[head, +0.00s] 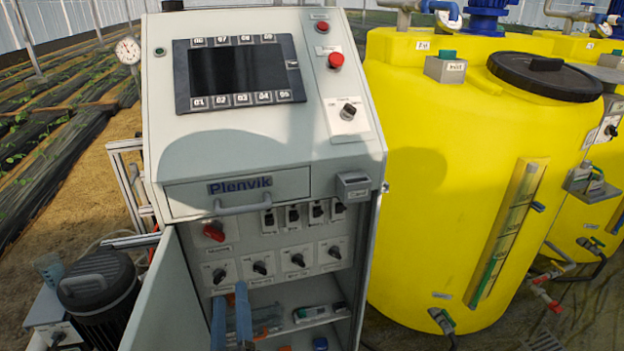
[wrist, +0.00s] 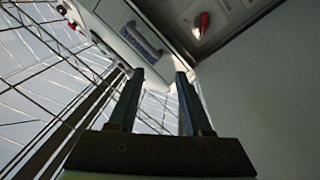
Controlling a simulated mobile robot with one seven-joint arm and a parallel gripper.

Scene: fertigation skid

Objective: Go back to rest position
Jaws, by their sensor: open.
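My gripper (head: 230,290) shows at the bottom of the head view as two blue fingers, in front of the lower opening of the grey control cabinet (head: 255,150). The wrist view shows the same gripper (wrist: 160,76) with its fingers apart and nothing between them. The cabinet door (head: 165,300) stands open at the lower left. In the wrist view a pale flat panel, which looks like the door (wrist: 265,95), fills the right side, close beside the fingers. No contact shows.
The Plenvik drawer (head: 238,190) with its bar handle sits above a red switch (head: 214,231) and several black knobs. Small items lie on the shelf (head: 290,325). A yellow tank (head: 440,170) stands right, a dark motor (head: 97,285) lower left.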

